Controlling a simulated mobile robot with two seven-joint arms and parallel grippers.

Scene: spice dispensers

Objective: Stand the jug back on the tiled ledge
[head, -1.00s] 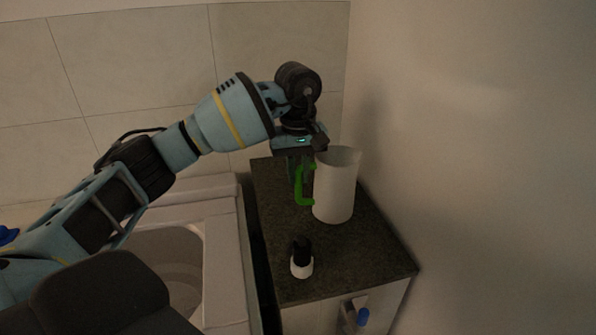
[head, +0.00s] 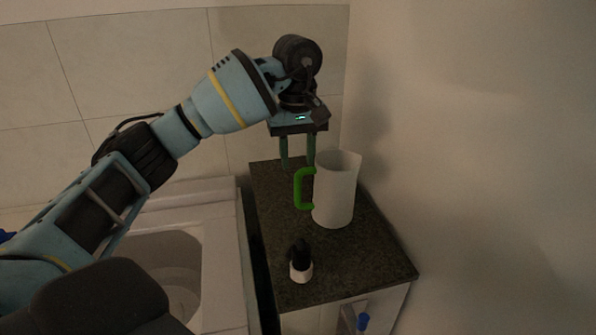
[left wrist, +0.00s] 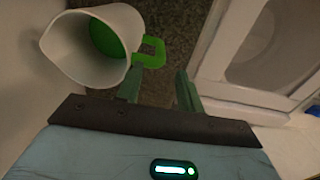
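The jug (head: 335,190), white with a green handle, stands upright on the dark speckled ledge (head: 370,250), near the wall on the right. Its green handle (head: 300,188) points left. My left gripper (head: 297,164) is open and empty, fingers pointing down, above and behind the handle and apart from it. In the left wrist view the jug (left wrist: 93,42) shows from above with a green inside bottom. The open fingers (left wrist: 158,85) of my left gripper are close to the handle there, with nothing between them. My right gripper is not in view.
A small white dispenser with a black top (head: 301,264) stands on the ledge in front of the jug. A white basin (head: 165,265) lies to the left of the ledge. A blue-tipped fitting (head: 362,321) is below the ledge's front edge.

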